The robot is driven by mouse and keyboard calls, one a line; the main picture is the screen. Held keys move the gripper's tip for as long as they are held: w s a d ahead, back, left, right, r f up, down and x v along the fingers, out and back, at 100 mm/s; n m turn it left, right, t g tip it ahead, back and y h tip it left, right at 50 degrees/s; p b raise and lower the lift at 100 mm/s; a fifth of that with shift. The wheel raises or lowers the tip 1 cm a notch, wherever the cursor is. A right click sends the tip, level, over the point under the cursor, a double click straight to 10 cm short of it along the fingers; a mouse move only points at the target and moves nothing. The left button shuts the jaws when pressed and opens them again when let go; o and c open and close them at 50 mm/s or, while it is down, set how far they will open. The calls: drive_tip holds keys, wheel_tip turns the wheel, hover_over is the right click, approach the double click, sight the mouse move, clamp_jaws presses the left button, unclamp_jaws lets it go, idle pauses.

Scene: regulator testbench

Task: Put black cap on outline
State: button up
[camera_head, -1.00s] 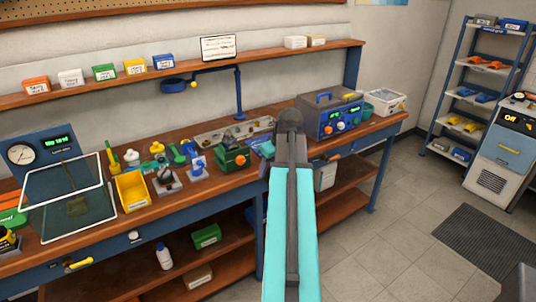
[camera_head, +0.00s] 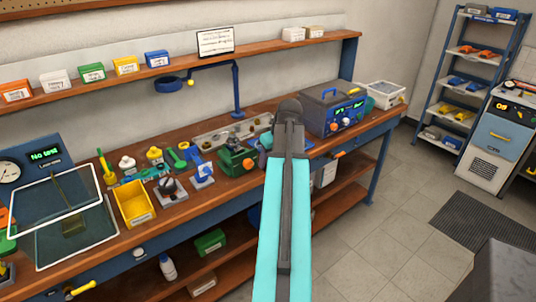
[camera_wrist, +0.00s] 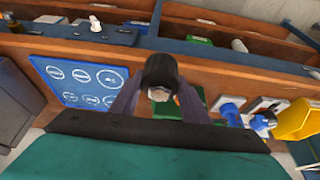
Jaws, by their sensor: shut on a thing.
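The black cap (camera_wrist: 160,70) is a short dark cylinder with a pale inside, held between the two fingers of my gripper (camera_wrist: 158,92) in the wrist view. My gripper is shut on it, above the workbench. A blue mat (camera_wrist: 80,82) with several white circular outlines lies on the bench, left of the cap in the wrist view. The cap appears apart from the mat.
On the wooden bench (camera_head: 185,216) stand a yellow bin (camera_head: 133,203), a green vise-like block (camera_head: 236,160) and a grey-blue instrument box (camera_head: 333,108). A lamp-like blue stand (camera_head: 238,90) rises behind. Open floor (camera_head: 395,225) lies to the right.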

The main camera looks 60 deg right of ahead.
drive_tip(key=shift+w, duration=0.15)
drive_tip(key=shift+d, duration=0.2)
drive_tip(key=w+d+p, duration=0.1)
drive_tip(key=w+d, duration=0.1)
drive_tip(key=d, duration=0.2)
drive_tip(key=w+d+f+p, duration=0.1)
drive_tip(key=w+d+p, duration=0.1)
drive_tip(key=d, duration=0.3)
drive_tip(key=w+d+p, duration=0.1)
drive_tip(key=w+d, duration=0.1)
drive_tip(key=d, duration=0.3)
drive_tip(key=shift+d+f, duration=0.15)
drive_tip(key=shift+f+p, duration=0.2)
drive_tip(key=shift+p, duration=0.15)
drive_tip(key=shift+f+p, duration=0.75)
drive_tip(key=shift+f, duration=0.85)
drive_tip(key=shift+s+f, duration=0.1)
drive_tip(key=shift+f, duration=0.1)
drive_tip(key=o, duration=1.1)
